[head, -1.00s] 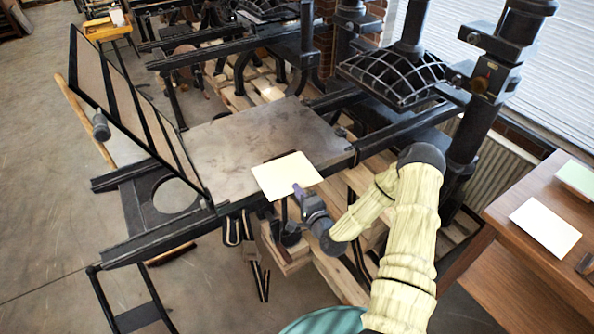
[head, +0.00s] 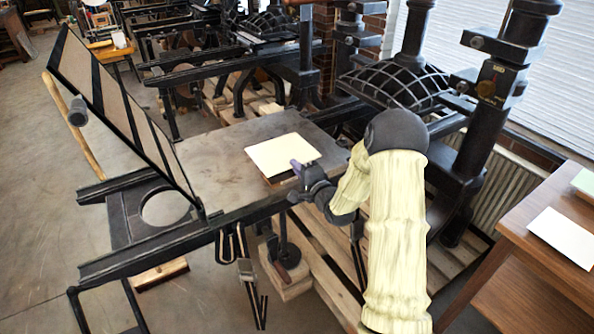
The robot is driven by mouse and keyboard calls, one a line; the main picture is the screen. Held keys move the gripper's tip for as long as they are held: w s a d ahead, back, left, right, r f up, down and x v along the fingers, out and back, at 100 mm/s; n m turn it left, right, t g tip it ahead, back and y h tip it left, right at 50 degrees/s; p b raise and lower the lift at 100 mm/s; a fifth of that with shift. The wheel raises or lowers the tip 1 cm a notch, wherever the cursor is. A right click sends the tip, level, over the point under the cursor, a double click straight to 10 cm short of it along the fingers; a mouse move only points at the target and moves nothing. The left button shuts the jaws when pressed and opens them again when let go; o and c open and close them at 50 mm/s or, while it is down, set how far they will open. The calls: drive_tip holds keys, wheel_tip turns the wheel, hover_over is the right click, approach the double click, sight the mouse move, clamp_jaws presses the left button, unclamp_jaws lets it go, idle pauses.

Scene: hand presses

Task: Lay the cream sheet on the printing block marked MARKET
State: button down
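The cream sheet (head: 283,155) is over the right part of the press's flat metal bed (head: 210,160). My gripper (head: 299,167) is shut on the sheet's near right edge and holds it about level. A brown block edge (head: 281,180) shows just under the sheet's near side. The sheet covers the rest of this block, and I cannot read any marking on it. I cannot tell whether the sheet touches the block.
A framed panel (head: 110,95) stands tilted up at the bed's left end. The press's dark uprights and gridded platen (head: 400,78) stand at the back right. A wooden table (head: 540,275) at the right holds another pale sheet (head: 563,238). The bed's left part is bare.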

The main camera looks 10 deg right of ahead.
drive_tip(key=shift+f, duration=0.1)
drive_tip(key=shift+f+b, duration=2.45)
drive_tip(key=shift+f, duration=0.9)
drive_tip(key=c, duration=1.4)
unclamp_jaws()
drive_tip(key=shift+c, duration=0.2)
drive_tip(key=shift+s, duration=0.1)
drive_tip(key=shift+s+d+f, duration=0.1)
drive_tip(key=shift+s+d, duration=0.05)
drive_tip(key=shift+s, duration=0.15)
drive_tip(key=shift+v, duration=2.55)
